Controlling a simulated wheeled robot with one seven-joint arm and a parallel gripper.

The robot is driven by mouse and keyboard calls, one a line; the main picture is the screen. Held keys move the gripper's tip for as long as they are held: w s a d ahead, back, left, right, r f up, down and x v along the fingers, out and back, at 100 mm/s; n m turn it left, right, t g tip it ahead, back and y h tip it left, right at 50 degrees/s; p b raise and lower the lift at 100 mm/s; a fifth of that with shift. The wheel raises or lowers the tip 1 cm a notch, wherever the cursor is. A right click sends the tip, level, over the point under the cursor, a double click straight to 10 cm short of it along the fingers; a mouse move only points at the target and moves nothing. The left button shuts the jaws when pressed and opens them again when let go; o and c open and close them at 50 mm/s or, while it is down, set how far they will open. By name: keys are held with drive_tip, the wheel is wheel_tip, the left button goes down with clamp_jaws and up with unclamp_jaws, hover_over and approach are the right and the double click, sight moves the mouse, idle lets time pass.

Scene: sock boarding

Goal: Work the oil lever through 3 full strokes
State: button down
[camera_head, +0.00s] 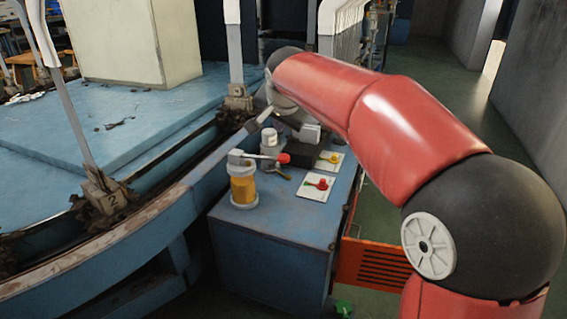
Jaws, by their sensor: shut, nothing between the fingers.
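The oil lever is a pale bar with a red knob (283,158) at its right end, and it lies nearly level above the blue cabinet top. The bar runs left to the top of a clear oil reservoir (243,187) with amber oil in it. My gripper (308,132) is grey and hangs from the wrist, above and a little right of the red knob. It is shut and empty, and it appears apart from the lever. My forearm and wrist hide part of the gripper, so its fingertips are hard to make out.
The blue cabinet (270,233) also bears a white plate with a red handle (316,185), another with a yellow handle (330,157), and a white canister (269,137). A blue ring with upright posts curves along the left. An orange slotted panel (370,264) juts out at right.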

sight(282, 158)
drive_tip(key=f+b, duration=0.2)
drive_tip(key=f, duration=0.1)
drive_tip(key=f+b, duration=0.1)
drive_tip(key=shift+s+d+f, duration=0.1)
drive_tip(key=shift+d+f, duration=0.15)
drive_tip(key=shift+f, duration=0.15)
idle(1.6)
drive_tip(key=shift+f+b, duration=0.4)
